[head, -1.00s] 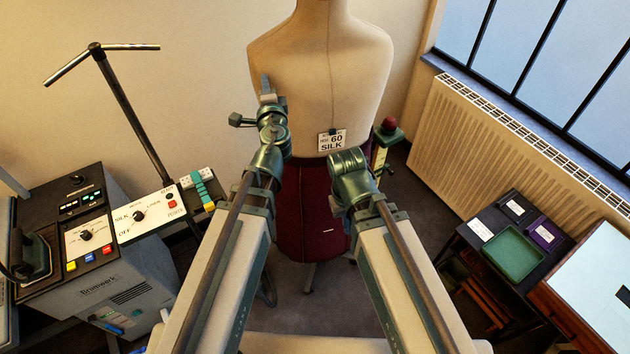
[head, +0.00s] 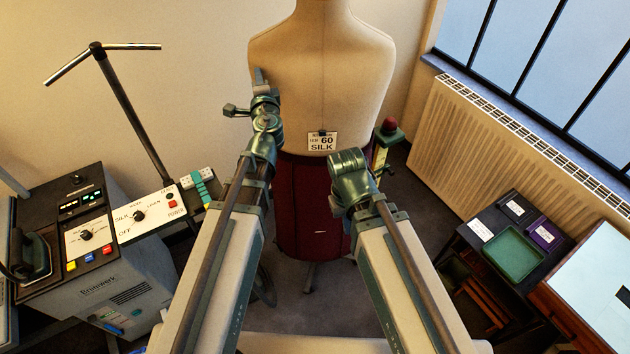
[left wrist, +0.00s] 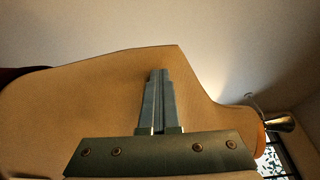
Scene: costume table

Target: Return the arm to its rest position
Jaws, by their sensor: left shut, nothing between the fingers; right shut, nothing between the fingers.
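My left gripper (head: 260,76) points up in front of the beige dress form (head: 330,75). In the left wrist view its two grey fingers (left wrist: 158,92) lie together, shut and empty, with the dress form's beige surface behind them. I cannot tell in the pictures how wide the space to the form is. My right arm's green wrist (head: 350,180) is in front of the form's dark red lower part (head: 300,225). The fingers of the right gripper are hidden behind that wrist.
A control console (head: 95,235) with an iron (head: 32,262) stands at the left, beside a T-shaped stand (head: 130,110). A card reading 60 SILK (head: 322,142) hangs on the form. A green tray (head: 514,255) on a dark table and a radiator (head: 510,140) are at the right.

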